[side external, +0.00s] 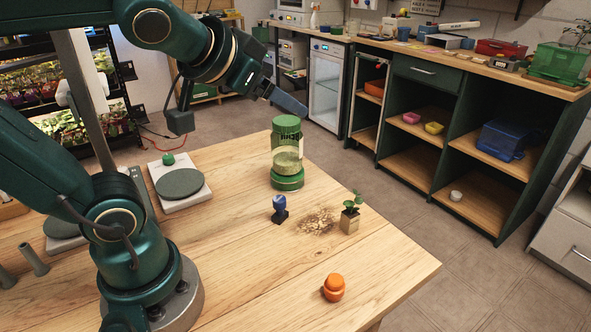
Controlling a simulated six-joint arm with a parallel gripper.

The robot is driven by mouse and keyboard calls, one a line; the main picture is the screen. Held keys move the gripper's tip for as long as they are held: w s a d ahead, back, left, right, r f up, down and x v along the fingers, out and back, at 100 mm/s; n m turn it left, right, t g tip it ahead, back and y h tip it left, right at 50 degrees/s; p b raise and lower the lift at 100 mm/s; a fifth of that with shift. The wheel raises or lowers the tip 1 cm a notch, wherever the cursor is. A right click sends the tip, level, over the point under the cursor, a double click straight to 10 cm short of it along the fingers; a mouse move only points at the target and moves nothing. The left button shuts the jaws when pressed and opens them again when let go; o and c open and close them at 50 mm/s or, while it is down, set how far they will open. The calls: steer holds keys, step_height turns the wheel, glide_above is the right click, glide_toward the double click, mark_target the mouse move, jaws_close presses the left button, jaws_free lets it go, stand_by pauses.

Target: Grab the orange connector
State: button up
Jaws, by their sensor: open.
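My gripper (290,103) is high above the far side of the table, over the green-lidded jar, well away from the orange connector. Its jaws are open and I see nothing between them. The gripper is seen side-on, so the gap between its fingers is hard to make out.
A clear jar with green lid and base (287,155) stands at the table's far edge. A white scale (198,199) stands left. Table around the connector is clear.

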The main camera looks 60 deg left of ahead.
steer(key=w+d+r+m+t+h, duration=0.5)
steer(key=w+r+m+t, duration=0.15)
steer(key=w, duration=0.25)
steer(key=m+g+h, duration=0.8)
steer(key=g+h, duration=0.2)
steer(key=g, duration=0.2)
glide_above(343, 289)
steer(key=s+a, duration=0.1)
steer(key=a, duration=0.2)
step_height(343, 289, down, 12)
step_height(343, 289, down, 18)
steer(key=shift+s+r, duration=0.1)
steer(key=shift+r, duration=0.15)
steer(key=shift+x, duration=2.5)
jaws_close()
